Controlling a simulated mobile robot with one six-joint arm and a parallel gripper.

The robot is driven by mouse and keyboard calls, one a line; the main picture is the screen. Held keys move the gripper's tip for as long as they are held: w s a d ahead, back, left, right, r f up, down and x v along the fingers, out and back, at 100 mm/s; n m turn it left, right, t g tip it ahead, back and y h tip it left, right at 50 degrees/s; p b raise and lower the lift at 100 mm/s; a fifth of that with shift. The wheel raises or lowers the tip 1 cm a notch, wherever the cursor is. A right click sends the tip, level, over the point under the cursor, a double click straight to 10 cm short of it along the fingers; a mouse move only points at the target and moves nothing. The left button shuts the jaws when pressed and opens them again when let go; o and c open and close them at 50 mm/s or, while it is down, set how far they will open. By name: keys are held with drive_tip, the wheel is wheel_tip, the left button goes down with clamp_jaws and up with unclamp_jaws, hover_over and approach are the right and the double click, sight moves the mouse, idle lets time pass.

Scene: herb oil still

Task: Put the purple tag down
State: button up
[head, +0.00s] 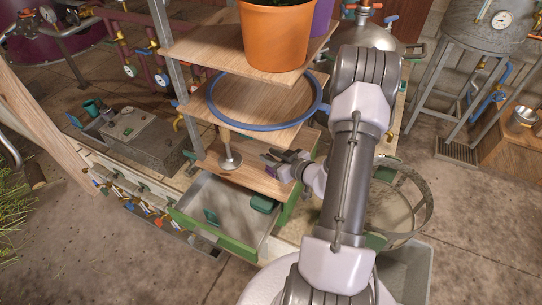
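My gripper (275,162) is at the lower wooden shelf board (238,174), just above the open drawer. Its fingers point left. A small purple patch, the purple tag (271,172), shows at the fingers and appears held between them. It is small and partly covered by the fingers, so its outline is hard to make out. I cannot tell whether the tag touches the board.
The open drawer (196,190) holds green pieces. Above my gripper, a blue ring (213,108) lies on the middle shelf; an orange pot (273,40) stands on the top shelf. A metal post (229,150) stands left of my gripper.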

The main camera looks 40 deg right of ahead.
drive_tip(key=p+v, duration=0.3)
drive_tip(key=v, duration=0.9)
